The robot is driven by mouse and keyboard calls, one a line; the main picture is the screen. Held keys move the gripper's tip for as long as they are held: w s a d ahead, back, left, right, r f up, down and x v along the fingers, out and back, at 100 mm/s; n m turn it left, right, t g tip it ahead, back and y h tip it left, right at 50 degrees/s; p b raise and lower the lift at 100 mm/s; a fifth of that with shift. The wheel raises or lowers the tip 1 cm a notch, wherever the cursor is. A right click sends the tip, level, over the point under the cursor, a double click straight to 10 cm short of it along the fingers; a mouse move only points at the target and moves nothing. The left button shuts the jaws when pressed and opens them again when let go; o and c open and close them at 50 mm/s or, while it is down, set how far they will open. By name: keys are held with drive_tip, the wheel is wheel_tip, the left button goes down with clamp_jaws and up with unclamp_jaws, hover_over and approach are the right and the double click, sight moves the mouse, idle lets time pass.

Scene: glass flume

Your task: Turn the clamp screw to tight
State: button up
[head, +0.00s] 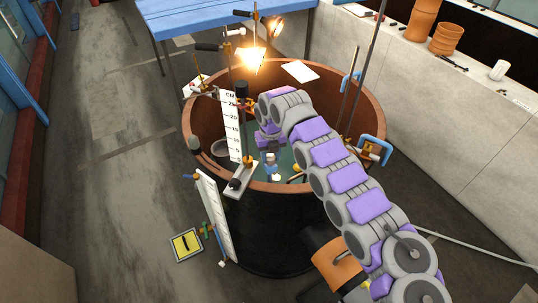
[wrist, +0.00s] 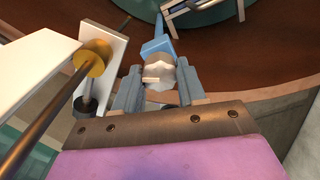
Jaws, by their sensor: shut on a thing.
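The clamp screw shows in the wrist view as a pale, faceted knob (wrist: 160,74) with a small light cross pin. It sits at the end of a blue clamp (wrist: 156,46). My gripper (wrist: 158,68) has one grey finger on each side of the knob and is shut on it. In the head view my purple and grey arm reaches over the round tub, and my gripper (head: 269,140) points down near the front rim. How tight the screw is cannot be told.
A white scale board (head: 231,125) and a rod with a brass knob (wrist: 92,57) stand close on the left. The brown tub rim (head: 262,186) lies close by. A lit lamp (head: 250,60) is behind. Blue clamps (head: 374,149) sit on the right rim.

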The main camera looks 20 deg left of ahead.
drive_tip(key=shift+a+r+n, duration=0.1)
drive_tip(key=shift+a+n, duration=0.1)
drive_tip(key=shift+n, duration=0.1)
drive_tip(key=o, duration=1)
drive_tip(key=shift+a, duration=0.3)
drive_tip(key=shift+o, duration=0.2)
drive_tip(key=shift+d, duration=0.25)
drive_tip(key=shift+d+r, duration=0.1)
drive_tip(key=shift+r, duration=0.2)
wheel_tip(320, 180, up, 17)
drive_tip(key=a+p, duration=0.1)
drive_tip(key=p, duration=0.5)
drive_tip(key=shift+f, duration=0.2)
